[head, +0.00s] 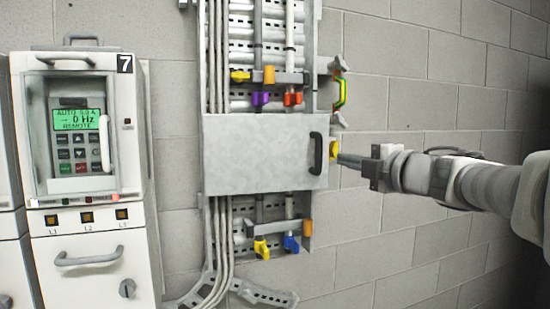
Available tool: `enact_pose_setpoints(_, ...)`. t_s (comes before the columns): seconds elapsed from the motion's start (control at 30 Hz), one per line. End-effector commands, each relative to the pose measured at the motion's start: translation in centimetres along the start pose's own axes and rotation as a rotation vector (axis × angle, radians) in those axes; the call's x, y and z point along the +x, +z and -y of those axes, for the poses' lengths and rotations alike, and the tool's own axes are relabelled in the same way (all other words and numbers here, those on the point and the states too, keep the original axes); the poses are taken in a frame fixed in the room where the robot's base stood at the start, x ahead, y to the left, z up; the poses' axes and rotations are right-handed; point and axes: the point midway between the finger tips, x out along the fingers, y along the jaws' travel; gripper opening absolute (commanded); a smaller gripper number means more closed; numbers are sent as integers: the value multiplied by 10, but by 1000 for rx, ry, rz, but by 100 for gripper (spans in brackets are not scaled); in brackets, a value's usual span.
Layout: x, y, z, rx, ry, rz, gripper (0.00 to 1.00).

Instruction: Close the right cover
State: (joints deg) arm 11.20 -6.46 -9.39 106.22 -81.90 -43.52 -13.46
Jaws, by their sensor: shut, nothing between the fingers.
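A flat light-grey cover (255,153) lies across the middle of the wall panel. It hides what is behind it. A black handle (315,153) stands upright near its right edge. I cannot tell whether the cover is fully shut. My gripper (342,158) reaches in from the right, its fingers shut and empty. Its tips are beside the cover's right edge, to the right of the handle and apart from it. A yellow part (334,148) shows at that edge, close to the fingertips; it is partly hidden.
A drive cabinet (95,190) marked 7 stands at the left. Coloured valve handles sit above and below the cover, such as a purple one (260,98) and a blue one (291,244). A yellow-green loop (341,93) hangs at upper right. Bare block wall (420,65) fills the right.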

Motion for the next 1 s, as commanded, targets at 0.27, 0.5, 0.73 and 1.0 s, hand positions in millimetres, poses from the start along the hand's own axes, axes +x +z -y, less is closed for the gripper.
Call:
enact_pose_setpoints(0.27,50,0,-1,2,-1,-1,0)
enact_pose_setpoints(0.5,66,0,0,2,0,0,0)
enact_pose_setpoints(0.73,67,0,0,1,1,1,0)
enact_pose_setpoints(1.0,67,0,0,1,0,1,0)
